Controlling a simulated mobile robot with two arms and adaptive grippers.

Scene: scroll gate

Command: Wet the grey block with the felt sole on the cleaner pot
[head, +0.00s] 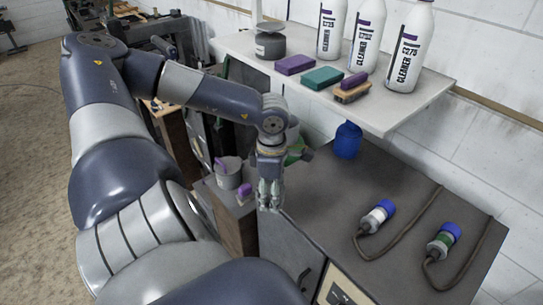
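A round grey pot (270,46) stands at the back left of the white shelf. A flat dark grey piece (270,27) lies on its top; I cannot tell whether this is the grey block or a lid, and no felt sole shows. My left gripper (270,203) points down in front of the dark cabinet, below the shelf and apart from the pot. Its fingers are close together, and I cannot tell how far they are parted. No object shows between them. My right gripper is out of view.
The shelf (420,98) also holds a purple block (294,65), a teal block (323,78), a tan and purple block (352,89) and white cleaner bottles (410,50). A blue container (348,140) and two blue-capped cable plugs (378,214) are on the grey bench below.

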